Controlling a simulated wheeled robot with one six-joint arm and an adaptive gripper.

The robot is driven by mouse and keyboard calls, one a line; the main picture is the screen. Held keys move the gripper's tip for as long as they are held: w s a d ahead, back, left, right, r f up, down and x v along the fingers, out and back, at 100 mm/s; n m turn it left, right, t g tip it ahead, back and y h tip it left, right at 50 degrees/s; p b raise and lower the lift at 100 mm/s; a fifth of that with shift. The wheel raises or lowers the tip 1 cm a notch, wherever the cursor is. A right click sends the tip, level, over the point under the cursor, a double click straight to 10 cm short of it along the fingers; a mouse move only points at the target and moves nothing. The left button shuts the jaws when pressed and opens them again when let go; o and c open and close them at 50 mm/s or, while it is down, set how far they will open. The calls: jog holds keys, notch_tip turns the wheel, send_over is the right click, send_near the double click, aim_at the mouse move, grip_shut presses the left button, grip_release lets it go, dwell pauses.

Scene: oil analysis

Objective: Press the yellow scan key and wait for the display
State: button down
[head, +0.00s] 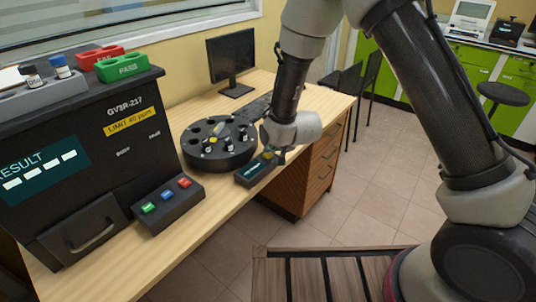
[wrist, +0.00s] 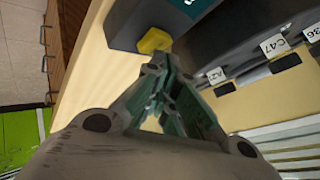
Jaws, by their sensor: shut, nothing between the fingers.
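The yellow scan key (wrist: 153,40) is a hexagonal knob on the end of a small dark scanner box (wrist: 130,18). In the head view the box (head: 251,175) lies at the desk's front edge, its teal display facing up with small light marks too small to read. My gripper (head: 272,151) is shut and empty at the box's far end. In the wrist view my gripper's fingertips (wrist: 160,62) are just below the yellow key; I cannot tell whether they touch it. The gripper partly covers the key in the head view.
A round black carousel (head: 218,152) with labelled vials stands left of the box. The analyser (head: 85,165) shows RESULT and dashes, with a button panel (head: 167,204) in front. A monitor (head: 231,60) stands behind.

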jog(key=shift+f, duration=0.45)
dwell(0.3)
jog(key=shift+r, duration=0.95)
jog(key=shift+r, duration=0.1)
jog(key=shift+r, duration=2.4)
